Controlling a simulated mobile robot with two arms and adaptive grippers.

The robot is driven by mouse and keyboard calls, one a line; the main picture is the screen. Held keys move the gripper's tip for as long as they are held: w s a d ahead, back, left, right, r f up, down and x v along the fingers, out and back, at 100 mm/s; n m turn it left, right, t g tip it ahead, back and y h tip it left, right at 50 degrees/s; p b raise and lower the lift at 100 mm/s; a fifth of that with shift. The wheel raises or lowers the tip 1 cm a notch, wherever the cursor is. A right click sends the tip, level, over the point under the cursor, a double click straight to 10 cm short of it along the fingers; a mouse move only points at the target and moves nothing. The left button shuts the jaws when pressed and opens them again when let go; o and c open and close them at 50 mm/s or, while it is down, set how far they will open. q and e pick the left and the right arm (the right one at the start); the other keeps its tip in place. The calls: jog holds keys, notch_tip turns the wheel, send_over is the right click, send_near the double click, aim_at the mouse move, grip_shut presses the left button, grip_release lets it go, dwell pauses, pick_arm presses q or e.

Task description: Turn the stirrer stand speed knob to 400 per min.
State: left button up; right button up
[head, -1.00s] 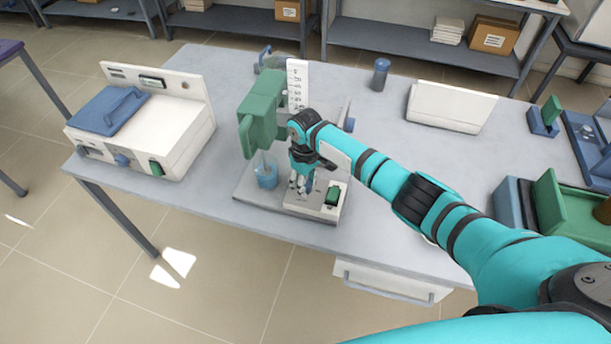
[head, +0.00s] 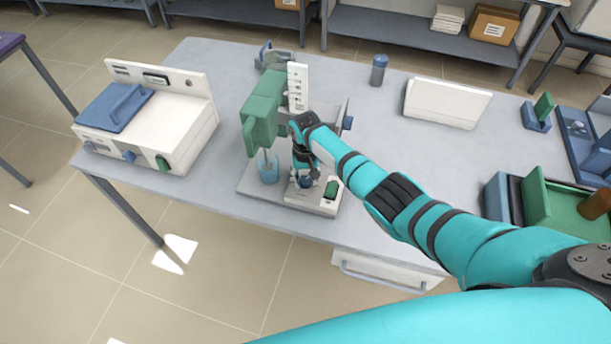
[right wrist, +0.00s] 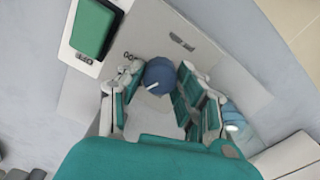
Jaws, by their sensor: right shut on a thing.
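The stirrer stand has a green motor head (head: 262,110) over a blue beaker (head: 267,172) and a white control base with a green switch (head: 331,188). Its blue speed knob (right wrist: 158,72) shows in the right wrist view, with a white pointer line on it. The knob also shows in the head view (head: 306,184), below my gripper. My right gripper (right wrist: 157,82) points down at the base and is shut on the knob, with fingers on both sides. My left gripper is not in view.
A white device with a blue lid (head: 115,107) stands at the left of the table (head: 225,60). A white panel (head: 447,104), a blue cylinder (head: 378,70) and a green tray (head: 560,215) are to the right. A white scale card (head: 298,88) stands behind the stirrer.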

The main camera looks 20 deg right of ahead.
aim_at(306, 179)
jog(key=shift+w+r+m, duration=0.1)
jog(key=shift+m, duration=0.3)
jog(key=o, duration=1)
jog(key=shift+o, duration=0.7)
notch_tip(306, 179, up, 12)
